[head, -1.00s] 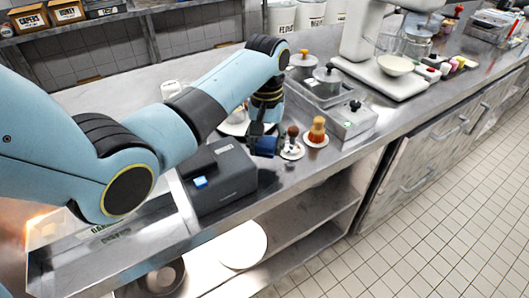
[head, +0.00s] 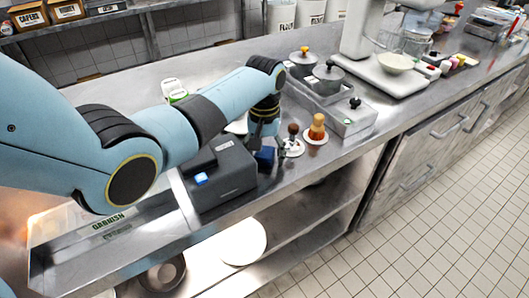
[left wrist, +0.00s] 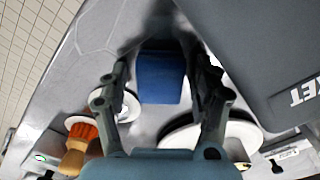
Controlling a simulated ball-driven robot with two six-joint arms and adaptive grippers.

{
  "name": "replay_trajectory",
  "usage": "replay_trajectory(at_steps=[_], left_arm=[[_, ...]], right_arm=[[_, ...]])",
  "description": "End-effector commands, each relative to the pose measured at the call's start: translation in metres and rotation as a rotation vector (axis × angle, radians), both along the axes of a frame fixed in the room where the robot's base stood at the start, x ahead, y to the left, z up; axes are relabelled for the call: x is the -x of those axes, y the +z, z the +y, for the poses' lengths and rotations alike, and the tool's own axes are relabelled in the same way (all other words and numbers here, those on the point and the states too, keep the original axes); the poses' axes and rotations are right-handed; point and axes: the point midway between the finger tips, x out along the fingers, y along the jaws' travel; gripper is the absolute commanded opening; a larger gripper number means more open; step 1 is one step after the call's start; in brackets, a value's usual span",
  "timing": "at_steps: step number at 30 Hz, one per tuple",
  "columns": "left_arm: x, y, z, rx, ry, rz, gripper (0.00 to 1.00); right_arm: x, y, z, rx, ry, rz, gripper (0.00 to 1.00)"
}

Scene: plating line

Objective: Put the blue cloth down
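The blue cloth (head: 265,157) is a small dark-blue folded piece on the steel counter, beside the dark grey printer-like box. It also shows in the left wrist view (left wrist: 160,78), in the gap between my fingers. My left gripper (head: 264,138) is above the cloth, pointing down. In the left wrist view its two fingers (left wrist: 160,95) are spread, with a gap on each side of the cloth. My right gripper is in no view.
The dark grey box (head: 222,178) stands close on the left. Two small white saucers, one with an orange-brown brush (head: 317,128), are on the right. A white plate (left wrist: 210,138) is partly hidden by my gripper. The counter's front edge is near.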

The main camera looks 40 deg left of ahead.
Motion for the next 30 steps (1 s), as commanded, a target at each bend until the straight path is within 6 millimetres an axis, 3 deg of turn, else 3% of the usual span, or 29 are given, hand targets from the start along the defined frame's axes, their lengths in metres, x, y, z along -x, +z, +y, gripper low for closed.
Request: replay_trajectory(at_steps=[7,11,24,30], left_arm=[[0.000,0.001,0.000,0.000,0.000,-0.001,0.66],[-0.001,0.012,0.000,-0.001,0.000,-0.004,0.66],[-0.001,0.103,0.000,0.000,0.000,-0.004,0.66],[-0.001,0.122,0.001,-0.001,0.001,-0.002,0.66]], right_arm=[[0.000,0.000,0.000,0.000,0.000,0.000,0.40],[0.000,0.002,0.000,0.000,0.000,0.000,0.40],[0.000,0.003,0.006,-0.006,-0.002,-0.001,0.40],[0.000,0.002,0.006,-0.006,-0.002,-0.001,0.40]])
